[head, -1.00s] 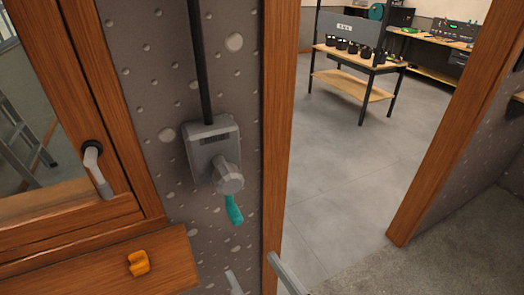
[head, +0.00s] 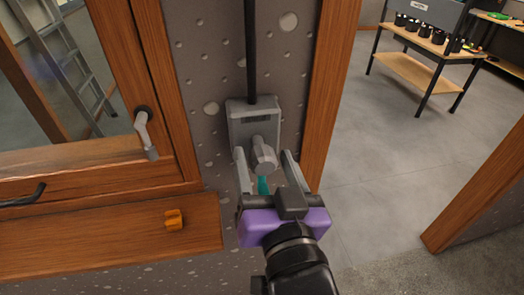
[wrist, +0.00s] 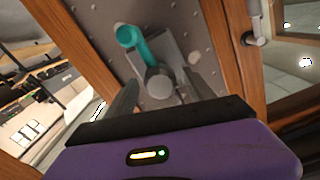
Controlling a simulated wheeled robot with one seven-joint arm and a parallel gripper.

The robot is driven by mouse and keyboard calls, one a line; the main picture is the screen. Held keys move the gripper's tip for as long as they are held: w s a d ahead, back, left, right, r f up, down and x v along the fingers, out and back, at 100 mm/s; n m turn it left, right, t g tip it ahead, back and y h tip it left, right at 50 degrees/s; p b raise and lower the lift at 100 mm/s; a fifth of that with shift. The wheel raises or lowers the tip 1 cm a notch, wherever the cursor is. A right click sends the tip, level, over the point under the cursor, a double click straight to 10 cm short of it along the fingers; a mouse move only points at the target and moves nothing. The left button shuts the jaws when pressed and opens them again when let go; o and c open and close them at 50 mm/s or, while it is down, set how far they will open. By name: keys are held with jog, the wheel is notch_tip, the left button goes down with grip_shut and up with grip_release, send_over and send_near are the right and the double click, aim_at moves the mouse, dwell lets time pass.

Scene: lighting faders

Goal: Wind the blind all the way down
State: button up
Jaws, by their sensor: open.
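The blind's winder is a grey box (head: 240,122) on the speckled wall between the window and the doorway, with a black strap or rod running up from it. A round grey hub (head: 264,155) sticks out of it, and a teal crank handle (head: 263,185) hangs below the hub. My gripper (head: 268,168) is open, with its two grey fingers on either side of the hub and handle. In the wrist view, the teal handle (wrist: 127,37) and grey hub (wrist: 159,81) show beyond and between the open fingers. I cannot tell whether a finger touches them. The blind itself is not visible.
A wooden window frame (head: 135,75) with a grey window handle (head: 145,133) stands at the left. The door frame (head: 330,90) is close on the right; a workbench (head: 425,70) stands beyond.

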jog(key=shift+p+x, duration=0.3)
jog(key=shift+x, duration=1.2)
grip_shut()
